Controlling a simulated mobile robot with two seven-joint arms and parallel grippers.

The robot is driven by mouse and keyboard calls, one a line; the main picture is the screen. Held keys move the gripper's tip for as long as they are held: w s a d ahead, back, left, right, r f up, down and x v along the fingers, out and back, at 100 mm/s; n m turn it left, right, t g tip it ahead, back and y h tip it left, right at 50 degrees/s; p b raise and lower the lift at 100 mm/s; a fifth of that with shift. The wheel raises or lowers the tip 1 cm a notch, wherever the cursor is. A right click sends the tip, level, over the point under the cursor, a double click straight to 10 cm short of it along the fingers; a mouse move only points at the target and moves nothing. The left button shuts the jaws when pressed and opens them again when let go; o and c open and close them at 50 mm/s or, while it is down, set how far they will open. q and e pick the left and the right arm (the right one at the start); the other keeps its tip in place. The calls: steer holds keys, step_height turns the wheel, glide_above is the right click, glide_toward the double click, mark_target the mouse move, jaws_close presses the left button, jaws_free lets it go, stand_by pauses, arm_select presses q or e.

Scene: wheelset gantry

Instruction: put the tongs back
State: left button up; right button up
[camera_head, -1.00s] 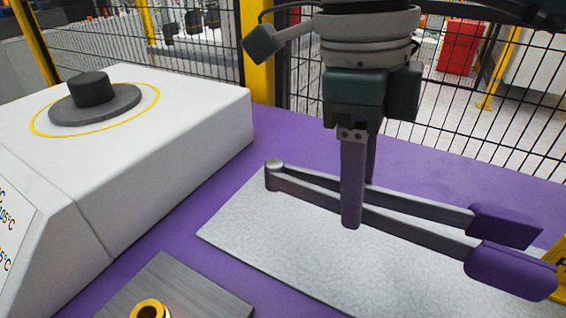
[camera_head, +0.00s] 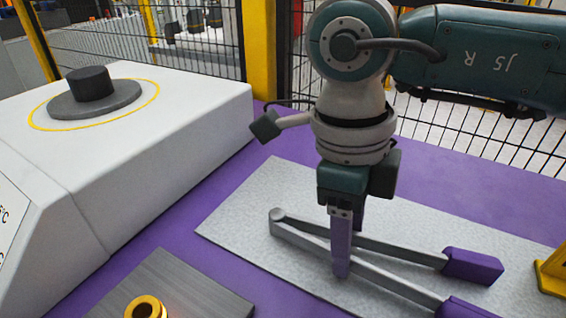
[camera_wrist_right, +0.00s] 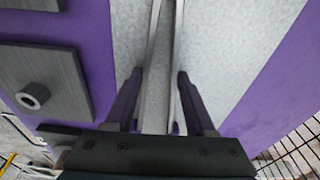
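The tongs (camera_head: 385,280) are two grey arms joined at a round hinge on the left, with purple ends on the right. They lie low over the pale speckled mat (camera_head: 235,215); I cannot tell whether they touch it. In the right wrist view the tongs' arms (camera_wrist_right: 178,60) run between the two fingers (camera_wrist_right: 160,80). The lower purple end is cut off by the frame edge of the head view. My left gripper is not in view.
A white heater box (camera_head: 190,110) with a dark disc and knob stands at left. A grey plate (camera_head: 200,290) with a brass ring (camera_head: 146,308) lies in front. A yellow bracket (camera_head: 552,272) is at right. A black mesh fence (camera_head: 500,150) runs behind the purple table (camera_head: 440,175).

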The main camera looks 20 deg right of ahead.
steer(key=o, duration=0.4)
steer(key=shift+c, duration=0.2)
step_height(320, 180, up, 12)
steer(key=w+a+p, duration=0.1)
steer(key=shift+w+r, duration=0.1)
